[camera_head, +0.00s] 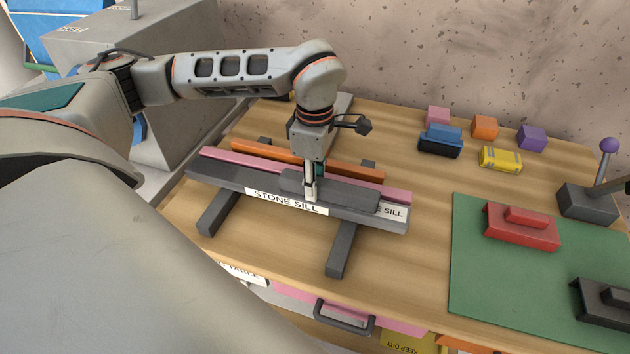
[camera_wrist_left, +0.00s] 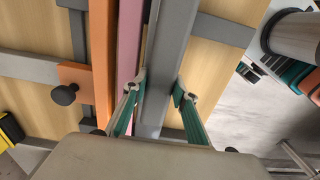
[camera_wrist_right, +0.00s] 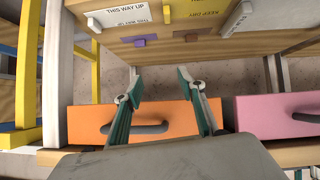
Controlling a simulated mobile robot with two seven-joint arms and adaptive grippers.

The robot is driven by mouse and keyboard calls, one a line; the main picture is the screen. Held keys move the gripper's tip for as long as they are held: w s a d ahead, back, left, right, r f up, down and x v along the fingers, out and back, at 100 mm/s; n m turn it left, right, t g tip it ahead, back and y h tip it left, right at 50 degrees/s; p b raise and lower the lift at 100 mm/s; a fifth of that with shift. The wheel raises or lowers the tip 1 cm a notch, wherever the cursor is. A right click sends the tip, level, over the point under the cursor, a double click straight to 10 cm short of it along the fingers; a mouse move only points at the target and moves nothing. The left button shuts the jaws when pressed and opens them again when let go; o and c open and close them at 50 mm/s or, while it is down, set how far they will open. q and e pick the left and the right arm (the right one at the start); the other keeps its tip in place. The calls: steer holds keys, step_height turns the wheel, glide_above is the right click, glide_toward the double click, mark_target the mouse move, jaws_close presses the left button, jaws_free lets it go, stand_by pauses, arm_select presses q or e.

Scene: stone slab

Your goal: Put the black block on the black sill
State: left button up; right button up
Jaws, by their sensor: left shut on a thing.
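The sill assembly has a dark grey, near-black bar (camera_head: 228,178) with a white "STONE SILL" label, beside pink and orange bars. My left gripper (camera_head: 311,196) points down over the dark bar. It is shut on a long dark grey, near-black block (camera_head: 354,193) lying along the bar and partly covering a second label. I cannot tell whether the block touches the bar. In the left wrist view the fingers (camera_wrist_left: 157,95) are on both sides of a grey strip. Another black block (camera_head: 597,312) sits at the right edge. My right gripper (camera_wrist_right: 163,88) is open and empty.
A red block (camera_head: 520,226) lies on a green mat (camera_head: 480,275). Several small coloured blocks, including a yellow one (camera_head: 500,158), stand at the back. A lever with a purple knob (camera_head: 609,145) is at the right. Below my right gripper is an orange drawer (camera_wrist_right: 85,122).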

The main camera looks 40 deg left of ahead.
arm_select(q)
steer(key=shift+f, duration=0.1)
steer(key=o, duration=0.9)
steer(key=shift+f, duration=0.1)
steer(key=shift+r+p, duration=0.4)
steer(key=shift+r, duration=5.8)
